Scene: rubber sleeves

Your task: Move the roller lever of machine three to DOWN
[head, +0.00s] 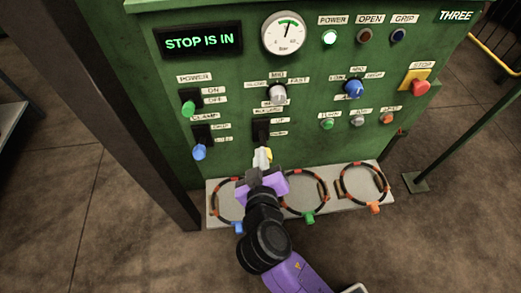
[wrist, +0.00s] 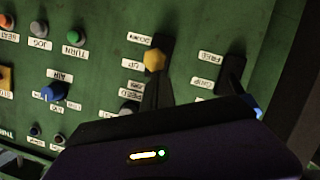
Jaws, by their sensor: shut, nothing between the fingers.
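The green panel of machine three (head: 235,80) fills the head view. The roller lever's yellow knob (head: 268,153) shows at the lower end of its black plate (head: 261,130), partly hidden by my gripper (head: 257,164). In the wrist view, which shows the panel upside down, the yellow knob (wrist: 154,60) stands by the plate near the UP and DOWN labels. Which end the lever rests at I cannot tell. My gripper (wrist: 157,92) is shut and empty, its tips close to the knob; I cannot tell whether they touch it.
The blue clamp lever (head: 199,152) and green power lever (head: 188,110) are left of the roller lever. A grey speed knob (head: 278,93) is above. A red stop button (head: 419,87) is at right, and the display (head: 200,42) reads STOP IS IN.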

